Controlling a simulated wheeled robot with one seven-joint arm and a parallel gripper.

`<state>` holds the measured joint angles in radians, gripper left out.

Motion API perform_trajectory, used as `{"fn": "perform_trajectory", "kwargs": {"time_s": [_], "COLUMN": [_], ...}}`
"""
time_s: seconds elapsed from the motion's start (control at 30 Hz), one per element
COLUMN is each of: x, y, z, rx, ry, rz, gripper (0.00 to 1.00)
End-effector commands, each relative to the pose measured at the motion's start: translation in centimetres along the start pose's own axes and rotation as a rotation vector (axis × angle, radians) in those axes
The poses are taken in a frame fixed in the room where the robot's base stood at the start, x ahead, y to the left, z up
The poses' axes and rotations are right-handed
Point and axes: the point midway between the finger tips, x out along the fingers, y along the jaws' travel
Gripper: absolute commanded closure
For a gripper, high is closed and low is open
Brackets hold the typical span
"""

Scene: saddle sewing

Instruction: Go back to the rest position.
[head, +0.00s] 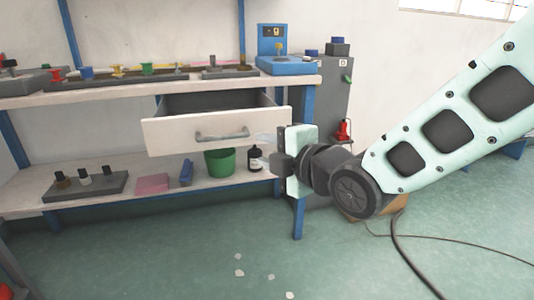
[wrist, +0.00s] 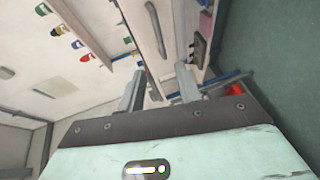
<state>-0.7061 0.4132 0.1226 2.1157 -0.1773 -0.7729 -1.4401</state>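My gripper (head: 264,150) is in front of the workbench, near the right end of a pulled-out white drawer (head: 170,137). In the wrist view my gripper (wrist: 160,70) has its two fingers apart, with nothing seen between them. The drawer's grey handle (head: 222,136) is left of the gripper in the head view and appears clear of the fingers. The handle also shows beyond the fingers in the wrist view (wrist: 156,30). My arm reaches in from the right.
The bench top (head: 120,84) carries spools and a blue scale (head: 284,62). The lower shelf (head: 140,203) holds a green bin (head: 220,163) and a dark bottle (head: 255,158). A grey cabinet (head: 333,95) stands at right. A cable (head: 402,250) lies on the mostly open floor.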

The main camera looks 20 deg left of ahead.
Motion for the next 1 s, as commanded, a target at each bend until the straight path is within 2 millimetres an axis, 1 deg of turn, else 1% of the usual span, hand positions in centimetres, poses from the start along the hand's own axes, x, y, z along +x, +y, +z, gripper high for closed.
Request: {"fn": "perform_trajectory", "kwargs": {"time_s": [0.3, 0.37, 0.47, 0.57, 0.6, 0.67, 0.7, 0.77, 0.8, 0.87, 0.9, 0.97, 1.0], "x": [-0.1, -0.6, -2.4, -5.9, -7.7, -10.7, -12.8, -16.0, -18.1, -21.0, -22.9, -25.5, -27.2], "y": [-0.1, -0.4, -1.8, -4.3, -5.5, -7.5, -8.7, -10.4, -11.4, -12.7, -13.4, -14.4, -14.9], "z": [0.1, 0.3, 1.0, 1.8, 2.0, 2.1, 2.1, 1.9, 1.7, 1.4, 1.0, 0.6, 0.2], "rx": [0.01, 0.045, 0.183, 0.413, 0.517, 0.675, 0.777, 0.917, 0.999, 1.109, 1.173, 1.259, 1.31], "ry": [-0.003, -0.014, -0.06, -0.156, -0.21, -0.304, -0.374, -0.484, -0.558, -0.669, -0.74, -0.849, -0.919], "rz": [-0.007, -0.035, -0.135, -0.295, -0.364, -0.467, -0.529, -0.612, -0.66, -0.719, -0.752, -0.794, -0.816], "gripper": [0.66, 0.66, 0.66, 0.66, 0.66, 0.66, 0.66, 0.66, 0.66, 0.66, 0.66, 0.66, 0.66]}}
